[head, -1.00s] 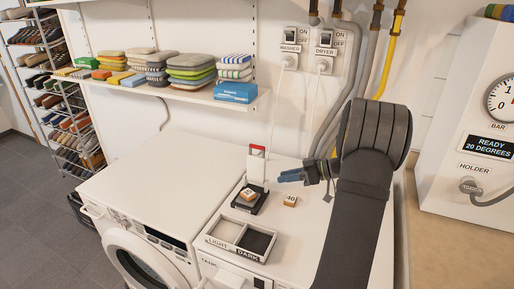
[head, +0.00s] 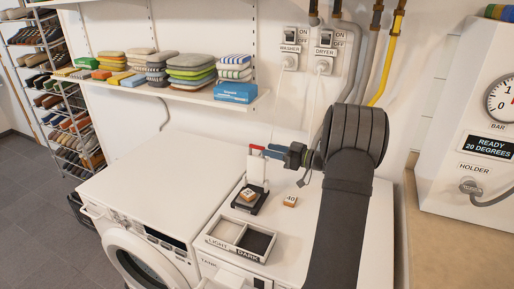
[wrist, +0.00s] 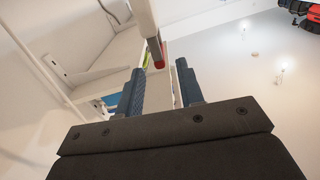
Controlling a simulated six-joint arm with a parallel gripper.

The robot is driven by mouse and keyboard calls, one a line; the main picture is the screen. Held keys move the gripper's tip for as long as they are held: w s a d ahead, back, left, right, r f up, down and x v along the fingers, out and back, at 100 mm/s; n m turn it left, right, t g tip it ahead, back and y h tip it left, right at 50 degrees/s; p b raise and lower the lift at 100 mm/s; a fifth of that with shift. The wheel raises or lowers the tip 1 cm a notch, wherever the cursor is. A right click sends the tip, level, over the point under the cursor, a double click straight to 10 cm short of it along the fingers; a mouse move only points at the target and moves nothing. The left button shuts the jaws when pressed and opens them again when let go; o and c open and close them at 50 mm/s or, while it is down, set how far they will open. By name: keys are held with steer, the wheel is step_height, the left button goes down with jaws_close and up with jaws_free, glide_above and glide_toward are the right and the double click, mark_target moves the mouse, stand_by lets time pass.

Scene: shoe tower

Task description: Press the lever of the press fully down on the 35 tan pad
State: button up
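The press (head: 262,207) stands on the white machine top, with a dark base and a white upright lever whose red end (head: 257,149) is at the top. A small tan pad (head: 248,194) lies on the press base; its number is too small to read surely. A second tan pad (head: 290,201) lies on the machine top to the right. My gripper (head: 268,152) is beside the lever's red end, its blue fingers pointing left. In the wrist view my fingers (wrist: 161,88) are apart, with the red tip (wrist: 157,53) beyond the gap. I cannot tell whether they touch it.
A two-compartment tray (head: 240,238) marked LIGHT and DARK sits in front of the press. A shelf (head: 190,94) with folded stacks and a blue box hangs behind. Hoses and a yellow pipe (head: 386,55) run down the wall behind my arm.

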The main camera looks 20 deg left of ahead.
mark_target(257, 146)
steer(key=a, duration=0.6)
steer(key=shift+a, duration=0.15)
steer(key=shift+c, duration=0.4)
jaws_close()
